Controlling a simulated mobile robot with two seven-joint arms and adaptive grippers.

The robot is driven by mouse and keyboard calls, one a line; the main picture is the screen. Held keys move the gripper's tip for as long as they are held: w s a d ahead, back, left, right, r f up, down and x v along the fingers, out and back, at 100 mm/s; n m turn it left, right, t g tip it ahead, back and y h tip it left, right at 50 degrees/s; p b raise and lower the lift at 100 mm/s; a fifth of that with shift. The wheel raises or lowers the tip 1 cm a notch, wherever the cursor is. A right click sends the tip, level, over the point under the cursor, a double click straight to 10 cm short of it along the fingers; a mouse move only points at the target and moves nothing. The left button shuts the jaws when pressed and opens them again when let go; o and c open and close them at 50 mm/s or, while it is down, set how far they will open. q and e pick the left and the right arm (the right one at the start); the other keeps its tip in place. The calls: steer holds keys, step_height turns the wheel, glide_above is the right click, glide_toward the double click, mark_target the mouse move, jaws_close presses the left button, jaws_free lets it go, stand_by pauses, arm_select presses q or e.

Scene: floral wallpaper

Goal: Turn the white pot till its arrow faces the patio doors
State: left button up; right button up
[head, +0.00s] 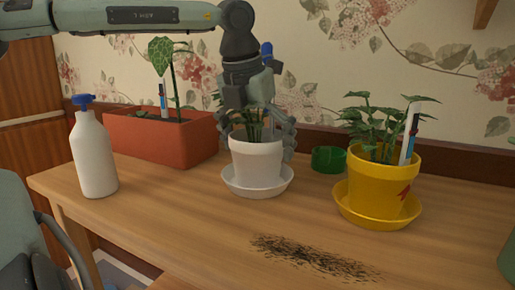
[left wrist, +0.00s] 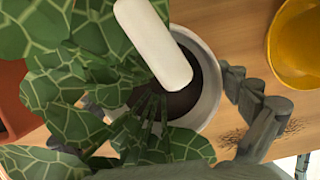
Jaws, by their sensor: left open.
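The white pot (head: 257,163) stands upright on its white saucer (head: 240,192) in the middle of the wooden table. A leafy plant grows in it and a white label stands in its soil; the plant (left wrist: 60,75), label (left wrist: 152,40) and pot rim (left wrist: 212,85) fill the left wrist view. My left gripper (head: 262,132) is over the pot from above, open, with a finger beside the pot's right side. In the left wrist view a finger (left wrist: 258,110) shows just outside the rim; leaves hide much of the other side. No arrow shows on the white pot. My right gripper is not seen.
A yellow pot (head: 372,187) with a red mark stands on a yellow saucer at right. A green dish (head: 328,160) sits between the pots. Dark soil (head: 312,257) lies in front. No patio doors are visible.

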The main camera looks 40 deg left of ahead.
arm_select(q)
steer(key=v, duration=1.2)
steer(key=shift+d, duration=0.1)
stand_by(0.4)
